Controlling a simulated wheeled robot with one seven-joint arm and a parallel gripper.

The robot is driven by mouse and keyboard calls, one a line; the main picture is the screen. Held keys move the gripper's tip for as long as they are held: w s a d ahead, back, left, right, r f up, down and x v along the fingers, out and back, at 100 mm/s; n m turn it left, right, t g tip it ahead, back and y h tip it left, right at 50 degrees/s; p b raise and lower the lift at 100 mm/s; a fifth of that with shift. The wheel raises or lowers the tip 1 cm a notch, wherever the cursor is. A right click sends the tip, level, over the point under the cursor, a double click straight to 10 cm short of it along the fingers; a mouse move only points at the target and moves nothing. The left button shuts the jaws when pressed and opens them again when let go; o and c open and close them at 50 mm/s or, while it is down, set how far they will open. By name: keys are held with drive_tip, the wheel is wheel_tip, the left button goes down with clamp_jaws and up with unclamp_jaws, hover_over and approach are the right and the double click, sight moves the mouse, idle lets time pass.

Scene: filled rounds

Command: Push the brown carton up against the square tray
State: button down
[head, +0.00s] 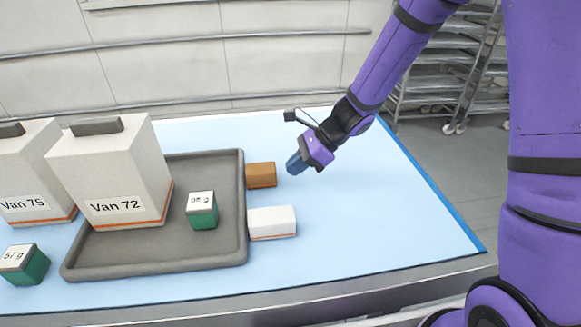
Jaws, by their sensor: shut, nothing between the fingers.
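The brown carton (262,175) lies on the light blue table top, right at the outer right side of the grey square tray (120,254), near its far corner. It looks touching or nearly touching the tray's rim. My gripper (293,165) is shut and empty, low over the table just right of the carton, with a small gap showing between them. My wrist is purple, and the fingers are dark blue.
A white carton with an orange stripe (271,223) lies by the tray's right side, nearer me. The tray holds a large box marked Van 72 (112,170) and a green weight (202,211). A Van 75 box (25,170) and another green weight (25,264) stand left. The table's right part is clear.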

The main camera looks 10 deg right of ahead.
drive_tip(key=shift+w+d, duration=0.1)
drive_tip(key=shift+d, duration=0.9)
drive_tip(key=v, duration=0.9)
drive_tip(key=s+d+r+n+t+h, duration=0.2)
drive_tip(key=s+d+r+n+h, duration=0.2)
drive_tip(key=s+r+n, duration=0.5)
drive_tip(key=s+d+r+n+t+h, duration=0.3)
drive_tip(key=s+d+r+n, duration=0.6)
drive_tip(key=s, duration=0.6)
drive_tip(key=shift+s+r+h, duration=0.35)
drive_tip(key=shift+r+h, duration=0.3)
drive_tip(key=shift+h, duration=0.35)
